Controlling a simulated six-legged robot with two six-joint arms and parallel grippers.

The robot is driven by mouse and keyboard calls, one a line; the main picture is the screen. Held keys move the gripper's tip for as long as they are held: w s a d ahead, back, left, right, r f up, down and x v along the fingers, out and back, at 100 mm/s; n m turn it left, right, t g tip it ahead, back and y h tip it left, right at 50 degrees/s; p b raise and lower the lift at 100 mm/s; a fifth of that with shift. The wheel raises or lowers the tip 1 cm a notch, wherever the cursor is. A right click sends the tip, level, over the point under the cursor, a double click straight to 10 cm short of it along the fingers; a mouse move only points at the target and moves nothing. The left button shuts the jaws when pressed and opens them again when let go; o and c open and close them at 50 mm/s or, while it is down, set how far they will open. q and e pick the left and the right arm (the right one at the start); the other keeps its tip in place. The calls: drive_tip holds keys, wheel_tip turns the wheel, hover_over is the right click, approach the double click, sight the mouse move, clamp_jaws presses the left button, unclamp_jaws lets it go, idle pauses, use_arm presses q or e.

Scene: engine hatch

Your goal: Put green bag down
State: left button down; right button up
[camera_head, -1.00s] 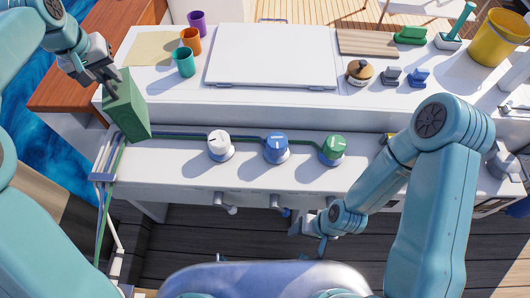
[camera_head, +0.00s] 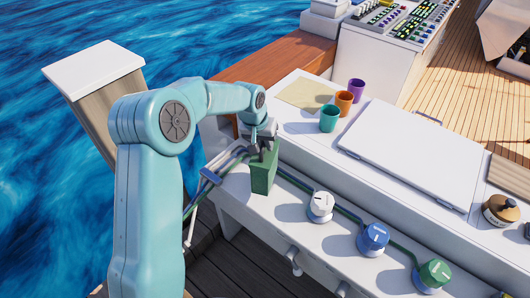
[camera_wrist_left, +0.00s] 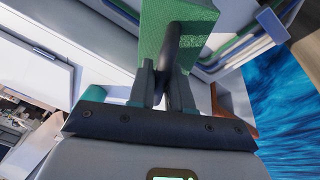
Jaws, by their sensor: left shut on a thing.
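The green bag (camera_head: 263,172) is a boxy green block with a dark handle at its top. It is upright at the left end of the white lower ledge (camera_head: 240,201), beside the green and blue hoses. Whether its base touches the ledge I cannot tell. My left gripper (camera_head: 262,143) is above it, shut on its handle. In the left wrist view the fingers (camera_wrist_left: 168,85) close around the dark handle, with the green bag (camera_wrist_left: 178,28) just beyond them. My right gripper is out of view.
Teal (camera_head: 329,118), orange (camera_head: 344,103) and purple (camera_head: 357,90) cups stand on the upper counter by a tan mat (camera_head: 305,94). White (camera_head: 320,207), blue (camera_head: 373,239) and green (camera_head: 433,275) knobs line the ledge. A white hatch lid (camera_head: 415,155) lies on the counter.

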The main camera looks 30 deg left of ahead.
sight(265, 152)
use_arm(q)
drive_tip(key=shift+f, duration=2.15)
drive_tip(key=shift+f, duration=0.15)
drive_tip(key=c, duration=1.1)
unclamp_jaws()
drive_tip(key=shift+o, duration=0.2)
drive_tip(key=v, duration=1.2)
